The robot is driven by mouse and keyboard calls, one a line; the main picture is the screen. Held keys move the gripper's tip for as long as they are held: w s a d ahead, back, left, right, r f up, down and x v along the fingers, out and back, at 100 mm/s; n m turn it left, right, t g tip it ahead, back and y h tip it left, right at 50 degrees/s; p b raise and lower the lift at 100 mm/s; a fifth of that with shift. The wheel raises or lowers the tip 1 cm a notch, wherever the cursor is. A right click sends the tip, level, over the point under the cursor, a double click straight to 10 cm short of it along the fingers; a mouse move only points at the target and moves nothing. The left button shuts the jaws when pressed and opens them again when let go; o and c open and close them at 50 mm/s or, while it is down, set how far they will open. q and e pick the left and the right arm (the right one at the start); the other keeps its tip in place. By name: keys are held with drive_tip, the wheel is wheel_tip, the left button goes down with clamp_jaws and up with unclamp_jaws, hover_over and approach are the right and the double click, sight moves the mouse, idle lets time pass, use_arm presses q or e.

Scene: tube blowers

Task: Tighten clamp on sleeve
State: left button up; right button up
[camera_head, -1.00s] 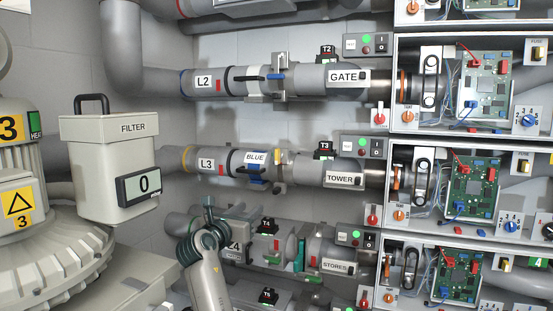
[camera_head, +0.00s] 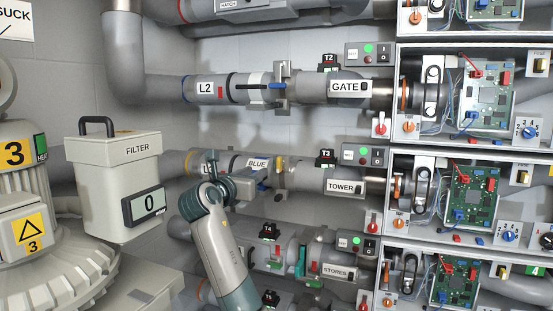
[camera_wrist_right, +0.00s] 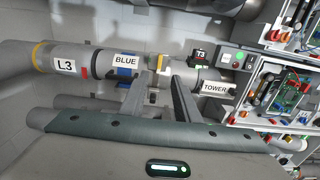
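The pale sleeve labelled BLUE (camera_head: 258,163) sits on the horizontal L3 pipe in the head view, with my right arm partly in front. In the wrist view the BLUE label (camera_wrist_right: 125,60) shows above a blue band (camera_wrist_right: 126,73). A yellow upright piece (camera_head: 279,163), perhaps part of a clamp, stands right of the sleeve; it also shows in the wrist view (camera_wrist_right: 161,64). My right gripper (camera_wrist_right: 160,80) is open and empty, its fingers pointing at the pipe just right of the blue band. I cannot tell whether they touch anything. My left gripper is not in view.
The TOWER pipe section (camera_head: 335,175) and the black T3 box (camera_head: 326,158) are to the right. The L2 pipe (camera_head: 200,88) runs above, and the STORES pipe (camera_head: 335,258) below. The FILTER canister (camera_head: 115,185) stands at left.

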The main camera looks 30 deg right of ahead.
drive_tip(key=shift+d, duration=0.1)
drive_tip(key=p, duration=0.6)
approach(278, 160)
drive_tip(key=x, duration=0.6)
drive_tip(key=shift+w+d+r, duration=0.2)
drive_tip(key=shift+w+d, duration=0.05)
drive_tip(key=shift+d, duration=0.05)
drive_tip(key=shift+p+x, duration=0.35)
drive_tip(key=shift+x, duration=0.8)
drive_tip(key=shift+f, duration=0.15)
clamp_jaws()
